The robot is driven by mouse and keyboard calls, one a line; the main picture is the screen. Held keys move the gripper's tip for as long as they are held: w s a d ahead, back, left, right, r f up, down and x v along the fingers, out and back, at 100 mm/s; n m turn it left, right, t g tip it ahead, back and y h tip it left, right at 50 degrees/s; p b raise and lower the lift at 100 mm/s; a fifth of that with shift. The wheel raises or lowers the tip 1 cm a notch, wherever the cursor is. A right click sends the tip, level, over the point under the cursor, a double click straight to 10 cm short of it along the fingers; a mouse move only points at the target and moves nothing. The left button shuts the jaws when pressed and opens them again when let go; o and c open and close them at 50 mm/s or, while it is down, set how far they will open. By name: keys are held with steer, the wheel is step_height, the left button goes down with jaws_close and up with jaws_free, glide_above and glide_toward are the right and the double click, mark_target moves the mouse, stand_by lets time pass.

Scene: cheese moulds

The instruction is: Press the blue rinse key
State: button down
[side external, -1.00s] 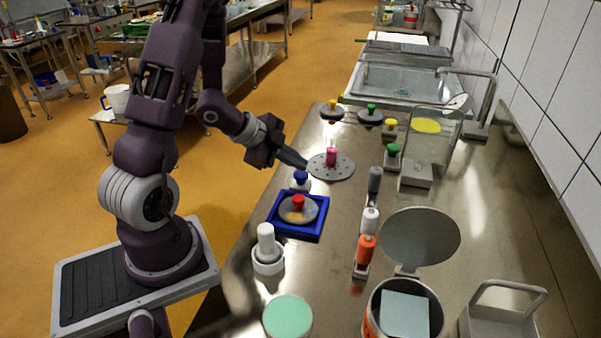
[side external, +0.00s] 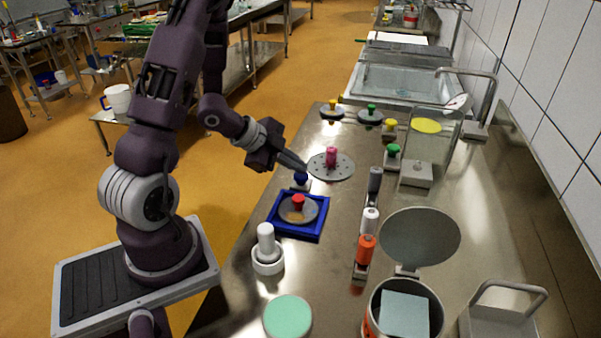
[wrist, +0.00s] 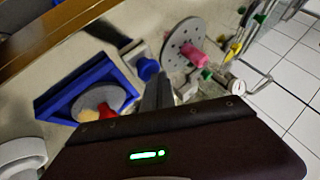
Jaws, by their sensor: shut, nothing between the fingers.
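The blue key (side external: 300,178) is a round blue knob on a pale square base near the bench's left edge, just behind the blue tray. It also shows in the wrist view (wrist: 148,68), just above and left of the fingertips. My gripper (side external: 303,167) is shut and empty, pointing down at a slant, with its tips at the top of the blue key. In the wrist view the dark fingers (wrist: 158,88) reach up close to the knob. I cannot tell whether they touch it.
A blue tray (side external: 275,226) with a red-knobbed disc stands in front of the key. A perforated grey disc (side external: 343,170) with a pink knob lies close behind it. Green (side external: 392,151) and yellow (side external: 389,127) knobs stand farther right. A white-handled piece (side external: 267,250) stands nearer.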

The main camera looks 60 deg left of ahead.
mark_target(297, 175)
steer(key=shift+f, duration=0.25)
stand_by(0.4)
steer(key=shift+r, duration=0.7)
steer(key=shift+r, duration=0.1)
step_height(297, 175, up, 6)
steer(key=shift+f, duration=0.1)
